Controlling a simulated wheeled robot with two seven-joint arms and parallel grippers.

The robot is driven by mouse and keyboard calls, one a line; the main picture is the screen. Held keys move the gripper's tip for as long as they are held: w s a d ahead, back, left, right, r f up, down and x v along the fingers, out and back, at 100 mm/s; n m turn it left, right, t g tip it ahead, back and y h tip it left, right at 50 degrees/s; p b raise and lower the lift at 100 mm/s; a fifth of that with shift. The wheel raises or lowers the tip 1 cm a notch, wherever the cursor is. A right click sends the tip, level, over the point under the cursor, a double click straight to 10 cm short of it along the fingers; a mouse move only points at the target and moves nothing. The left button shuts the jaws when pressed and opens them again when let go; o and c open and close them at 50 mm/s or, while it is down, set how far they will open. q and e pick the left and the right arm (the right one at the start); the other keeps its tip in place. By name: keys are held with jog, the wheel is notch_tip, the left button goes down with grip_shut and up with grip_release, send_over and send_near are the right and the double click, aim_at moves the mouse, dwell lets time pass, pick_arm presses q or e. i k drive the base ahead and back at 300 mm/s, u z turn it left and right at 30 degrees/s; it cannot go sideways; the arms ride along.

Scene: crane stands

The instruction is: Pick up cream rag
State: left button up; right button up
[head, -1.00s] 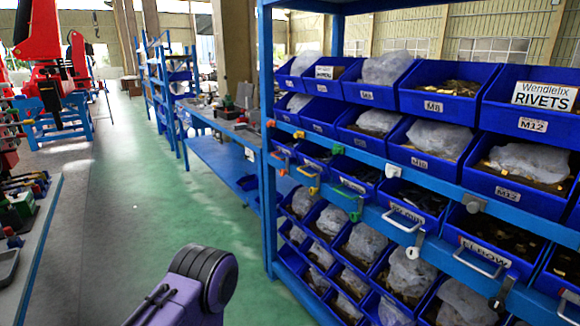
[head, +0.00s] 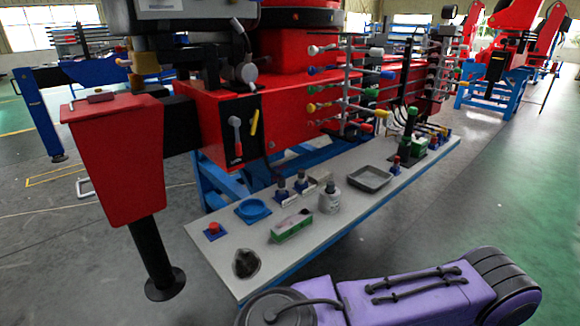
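I cannot make out a cream rag for certain in the head view. A dark crumpled thing (head: 246,262), perhaps a cloth, lies on the near left end of the grey bench top (head: 345,222). Neither of my grippers is in view. A purple arm link of mine crosses the bottom of the picture, in front of the bench.
The bench top holds a blue dish (head: 253,209), a green and white box (head: 291,226), a grey bottle (head: 330,198), a grey tray (head: 369,178) and a red button (head: 213,230). A red machine (head: 217,122) stands behind. Green floor (head: 500,190) is clear at right.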

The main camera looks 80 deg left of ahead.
aim_at(318, 176)
jog(key=u, duration=0.9)
jog(key=i, duration=2.45)
jog(key=u, duration=2.7)
